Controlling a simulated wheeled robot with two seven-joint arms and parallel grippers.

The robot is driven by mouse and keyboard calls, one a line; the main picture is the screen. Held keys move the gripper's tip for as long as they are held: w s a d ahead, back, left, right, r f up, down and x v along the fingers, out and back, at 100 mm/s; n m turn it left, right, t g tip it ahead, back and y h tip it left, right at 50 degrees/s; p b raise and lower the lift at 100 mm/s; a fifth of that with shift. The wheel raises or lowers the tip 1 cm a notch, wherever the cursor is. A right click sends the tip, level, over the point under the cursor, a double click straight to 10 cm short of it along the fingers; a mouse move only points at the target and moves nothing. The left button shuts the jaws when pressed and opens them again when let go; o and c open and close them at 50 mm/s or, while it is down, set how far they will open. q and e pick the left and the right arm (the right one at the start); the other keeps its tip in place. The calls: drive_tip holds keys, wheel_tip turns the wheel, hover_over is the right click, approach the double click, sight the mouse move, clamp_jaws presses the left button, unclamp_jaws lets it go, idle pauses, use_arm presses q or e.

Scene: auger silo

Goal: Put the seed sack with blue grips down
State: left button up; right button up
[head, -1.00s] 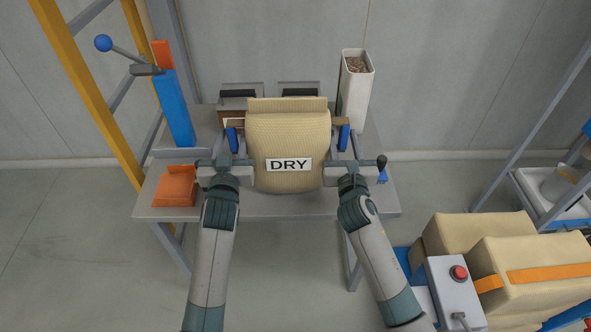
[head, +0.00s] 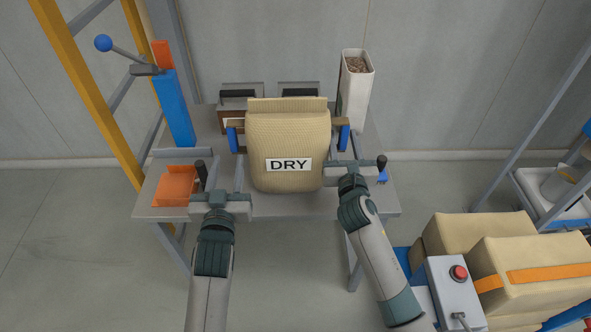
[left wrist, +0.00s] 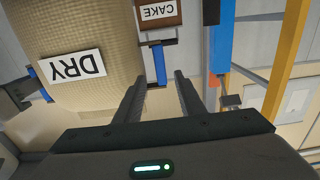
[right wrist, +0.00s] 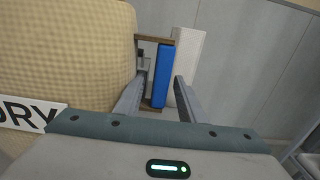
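The tan seed sack (head: 288,135), labelled DRY, stands upright at the middle of the grey table (head: 290,207). Its left blue grip (head: 236,138) and right blue grip (head: 343,136) sit at its sides near the top. My left gripper (head: 226,168) is open and empty, back from the left grip. In the left wrist view that blue grip (left wrist: 158,65) lies beyond the parted fingers. My right gripper (head: 344,150) is at the right grip. In the right wrist view its fingers are parted, with gaps beside the blue grip (right wrist: 162,75). The sack's underside is hidden.
An orange tray (head: 174,187) is at the table's left front. A blue post with a lever (head: 174,108) stands at the left. Behind the sack are brown boxes and a tall white container (head: 355,90). Other sacks (head: 530,262) and a red-button box (head: 455,290) are at the lower right.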

use_arm(q)
drive_tip(key=shift+s, duration=0.85)
use_arm(e)
drive_tip(key=shift+s, duration=0.1)
drive_tip(key=s, duration=1.1)
drive_tip(key=shift+s, duration=0.4)
use_arm(q)
drive_tip(key=shift+r, duration=0.1)
use_arm(e)
drive_tip(key=shift+r, duration=0.1)
